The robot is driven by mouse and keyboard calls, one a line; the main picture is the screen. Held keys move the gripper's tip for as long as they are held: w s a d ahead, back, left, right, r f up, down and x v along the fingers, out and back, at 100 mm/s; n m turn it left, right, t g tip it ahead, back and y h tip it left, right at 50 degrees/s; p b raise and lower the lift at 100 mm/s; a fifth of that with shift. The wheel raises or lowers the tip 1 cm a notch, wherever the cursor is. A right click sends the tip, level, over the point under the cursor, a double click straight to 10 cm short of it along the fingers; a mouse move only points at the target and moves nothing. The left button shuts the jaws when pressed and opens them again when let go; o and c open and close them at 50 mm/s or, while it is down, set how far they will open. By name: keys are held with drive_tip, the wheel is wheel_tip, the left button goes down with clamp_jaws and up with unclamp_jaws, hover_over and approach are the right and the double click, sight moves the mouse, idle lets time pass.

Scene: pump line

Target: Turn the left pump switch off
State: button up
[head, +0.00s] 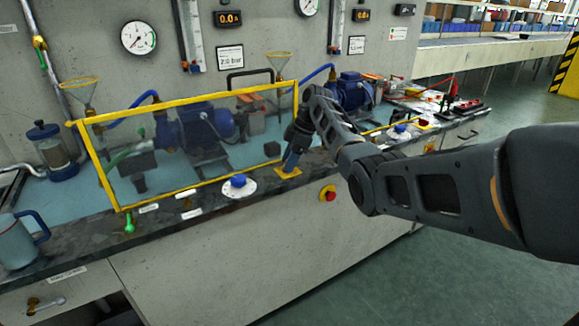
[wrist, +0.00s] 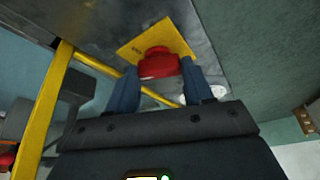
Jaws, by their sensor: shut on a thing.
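The left pump switch is a red knob (wrist: 157,64) on a square yellow plate (wrist: 147,38), on the bench top. In the head view its yellow plate (head: 288,173) lies at the bench's front edge, just right of the yellow guard frame; the knob is hidden there by my gripper. My gripper (head: 290,163) reaches down onto the plate. In the wrist view the two blue fingers of my gripper (wrist: 160,76) stand on either side of the red knob and are shut on it. The left blue pump (head: 205,130) stands behind the guard.
The yellow guard frame (head: 115,190) stands close to my gripper's left. A blue knob (head: 238,181) on a white disc is front left. A red button (head: 328,194) is on the bench front. The right pump (head: 352,92) and another red switch (head: 424,122) are farther right.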

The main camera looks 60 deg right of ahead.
drive_tip(key=n+b, duration=0.1)
drive_tip(key=n+g+b, duration=0.1)
drive_tip(key=n+b, duration=0.1)
drive_tip(key=shift+w+d+f+n+y, duration=0.1)
drive_tip(key=shift+f+n+y, duration=0.05)
drive_tip(key=shift+n+y, duration=0.2)
drive_tip(key=shift+n+b, duration=0.55)
drive_tip(key=shift+b, duration=0.15)
drive_tip(key=shift+r+y, duration=0.2)
drive_tip(key=shift+y, duration=0.15)
drive_tip(key=o, duration=1)
drive_tip(key=shift+g, duration=0.3)
drive_tip(key=shift+o, duration=0.2)
drive_tip(key=v, duration=0.7)
drive_tip(key=shift+r, duration=0.3)
drive_tip(key=shift+d, duration=0.1)
